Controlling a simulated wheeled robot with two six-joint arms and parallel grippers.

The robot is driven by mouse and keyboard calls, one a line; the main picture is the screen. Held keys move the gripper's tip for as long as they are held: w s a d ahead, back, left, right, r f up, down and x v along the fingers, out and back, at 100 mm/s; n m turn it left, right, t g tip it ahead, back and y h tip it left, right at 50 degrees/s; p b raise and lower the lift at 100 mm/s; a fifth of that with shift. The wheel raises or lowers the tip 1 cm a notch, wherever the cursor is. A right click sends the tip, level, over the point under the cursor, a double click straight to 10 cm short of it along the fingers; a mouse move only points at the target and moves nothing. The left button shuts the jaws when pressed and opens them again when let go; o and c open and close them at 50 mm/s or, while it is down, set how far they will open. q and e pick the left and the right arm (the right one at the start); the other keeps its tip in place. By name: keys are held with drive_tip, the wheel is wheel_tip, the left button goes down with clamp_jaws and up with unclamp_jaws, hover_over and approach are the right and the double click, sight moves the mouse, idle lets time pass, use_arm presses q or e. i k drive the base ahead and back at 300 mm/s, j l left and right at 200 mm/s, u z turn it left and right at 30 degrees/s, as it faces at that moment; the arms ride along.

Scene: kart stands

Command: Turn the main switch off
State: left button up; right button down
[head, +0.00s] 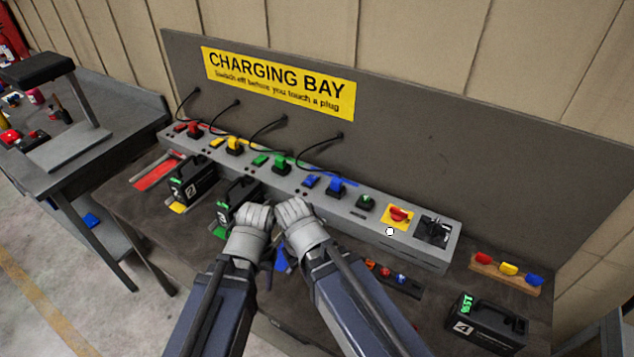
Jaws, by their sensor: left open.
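A red rotary switch (400,214) on a yellow plate sits near the right end of the long grey charging console (370,229). It looks like the main switch; its exact setting is too small to read. A black fitting (437,231) is just right of it. My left gripper (262,214) and my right gripper (289,209) are close together in front of the console's middle, left of the red switch and apart from it. The left one is open with nothing seen in it. The right one's fingers are too bunched to read.
Coloured plugs and switches line the console top, with black cables (317,166) behind. Black battery boxes stand in front, one (190,178) at left and one (487,322) at lower right. A wooden block with coloured knobs (507,270) lies at right. A yellow sign (277,82) hangs above.

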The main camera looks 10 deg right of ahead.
sight(398, 215)
drive_tip(key=j+z, duration=0.1)
drive_tip(key=z, duration=0.35)
drive_tip(key=i+j+z, duration=0.1)
drive_tip(key=z, duration=0.4)
drive_tip(key=j+z, duration=0.2)
drive_tip(key=z, duration=0.25)
drive_tip(key=j+z, duration=0.15)
drive_tip(key=z, duration=0.35)
